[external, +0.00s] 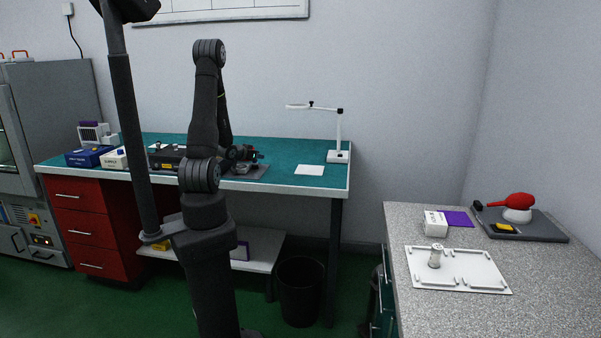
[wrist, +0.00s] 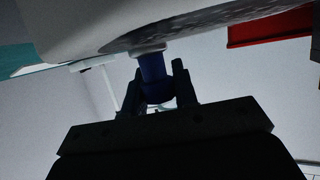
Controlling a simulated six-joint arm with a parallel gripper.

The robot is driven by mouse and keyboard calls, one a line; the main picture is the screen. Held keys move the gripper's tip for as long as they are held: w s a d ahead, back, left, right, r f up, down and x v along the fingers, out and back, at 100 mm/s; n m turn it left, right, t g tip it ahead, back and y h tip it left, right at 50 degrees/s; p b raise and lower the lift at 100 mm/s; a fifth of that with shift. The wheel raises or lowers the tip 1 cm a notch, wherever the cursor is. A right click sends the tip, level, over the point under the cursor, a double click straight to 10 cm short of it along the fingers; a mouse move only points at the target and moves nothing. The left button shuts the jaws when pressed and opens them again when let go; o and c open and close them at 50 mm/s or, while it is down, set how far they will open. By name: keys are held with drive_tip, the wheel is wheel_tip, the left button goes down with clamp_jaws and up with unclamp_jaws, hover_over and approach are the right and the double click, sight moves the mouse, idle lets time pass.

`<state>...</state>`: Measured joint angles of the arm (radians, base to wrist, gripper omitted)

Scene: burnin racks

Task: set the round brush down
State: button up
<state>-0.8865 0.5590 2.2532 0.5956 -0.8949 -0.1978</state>
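The blue grip appears to be that of the round brush (wrist: 152,66), joined by a pale collar to a large pale body at the top of the picture. I cannot tell from these views whether the brush touches the bench.
A blue box (external: 88,157), a white box (external: 113,160) and dark gear stand at the bench's left. A white sheet (external: 309,170) and a white lamp stand (external: 338,156) are at its right. A white tray (external: 460,283) lies on the separate grey counter (external: 560,290).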

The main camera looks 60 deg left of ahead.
sight(258, 167)
clamp_jaws()
drive_tip(key=shift+r, duration=0.1)
drive_tip(key=shift+r, duration=0.7)
drive_tip(key=w+d+r, duration=0.1)
drive_tip(key=d+r, duration=0.8)
drive_tip(key=d, duration=0.2)
drive_tip(key=shift+w+d+r, duration=0.25)
drive_tip(key=shift+w+d, duration=0.1)
